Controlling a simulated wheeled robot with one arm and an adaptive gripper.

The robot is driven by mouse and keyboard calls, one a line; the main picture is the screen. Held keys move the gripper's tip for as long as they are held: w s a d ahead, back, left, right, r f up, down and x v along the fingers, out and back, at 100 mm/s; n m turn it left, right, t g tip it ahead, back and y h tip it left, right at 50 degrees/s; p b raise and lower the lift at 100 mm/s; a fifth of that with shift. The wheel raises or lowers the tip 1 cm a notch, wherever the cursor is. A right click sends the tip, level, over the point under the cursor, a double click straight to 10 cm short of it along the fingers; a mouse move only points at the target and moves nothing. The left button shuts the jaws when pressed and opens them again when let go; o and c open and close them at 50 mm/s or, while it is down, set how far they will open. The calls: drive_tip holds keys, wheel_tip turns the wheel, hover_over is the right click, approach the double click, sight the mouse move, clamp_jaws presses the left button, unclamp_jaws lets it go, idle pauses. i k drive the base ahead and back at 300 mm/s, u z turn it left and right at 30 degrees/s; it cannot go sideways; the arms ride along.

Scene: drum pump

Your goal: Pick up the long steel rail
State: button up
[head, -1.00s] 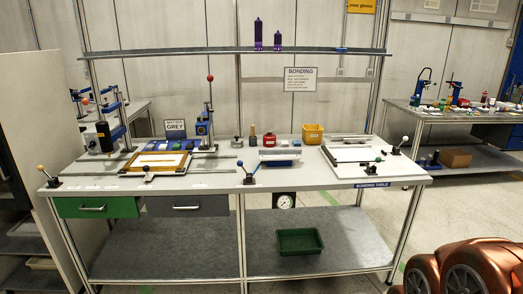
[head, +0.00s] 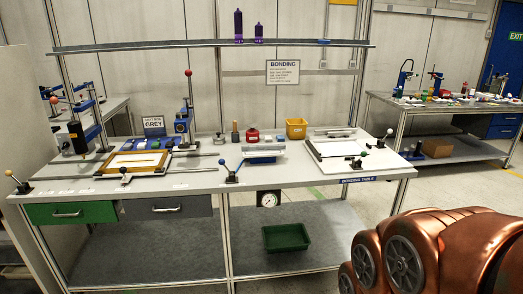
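Several thin grey metal bars lie on the bonding table. One bar (head: 196,169) runs out to the right of the yellow-framed fixture, and another bar (head: 66,178) shows at its left. A short dark bar (head: 335,132) lies at the back of the white board on the right. I cannot tell which of these is the long steel rail, as they are small and partly hidden by the fixture. Copper-coloured rounded links of my arm (head: 430,255) fill the lower right. My gripper is not in view.
The table (head: 290,178) carries the yellow-framed fixture (head: 137,163), lever clamps, a white board (head: 345,150), a red pot (head: 252,135) and an orange bin (head: 297,128). A green tray (head: 286,237) sits on the lower shelf. Floor at right is clear.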

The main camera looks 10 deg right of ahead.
sight(279, 147)
drive_tip(key=k, duration=0.5)
drive_tip(key=z, duration=0.8)
drive_tip(key=i, duration=2.15)
drive_tip(key=u, duration=1.2)
drive_tip(key=i, duration=0.9)
drive_tip(key=u, duration=0.95)
